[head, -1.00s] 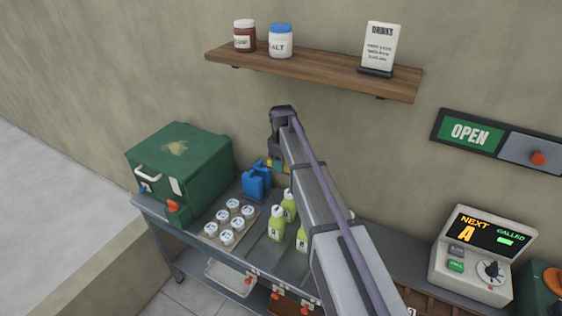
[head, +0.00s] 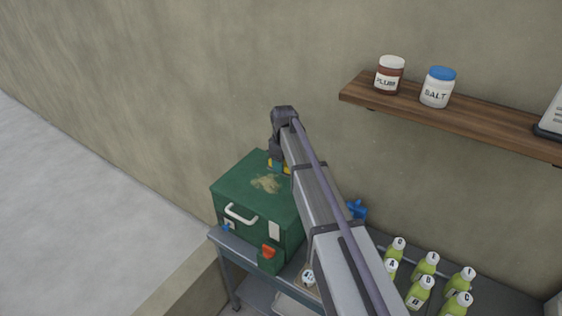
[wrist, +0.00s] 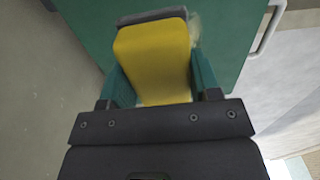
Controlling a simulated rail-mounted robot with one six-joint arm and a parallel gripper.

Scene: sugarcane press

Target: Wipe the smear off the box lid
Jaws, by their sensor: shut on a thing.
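The green box (head: 245,196) stands on the left end of the counter with its lid shut. A pale tan smear (head: 266,183) lies on its lid, left of my arm. The lid (wrist: 100,30) also fills much of the wrist view, with part of the smear (wrist: 196,28) showing beside the held block. My gripper (head: 279,165) is over the lid's back right part. In the wrist view its green fingers are shut on a yellow sponge (wrist: 155,65) with a grey far edge. I cannot tell whether the sponge touches the lid.
A wooden shelf (head: 450,117) on the wall holds a plum jar (head: 389,75) and a salt jar (head: 438,87). Several green bottles (head: 419,292) and a blue item (head: 357,209) stand right of the box. The wall (head: 180,90) rises behind the box.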

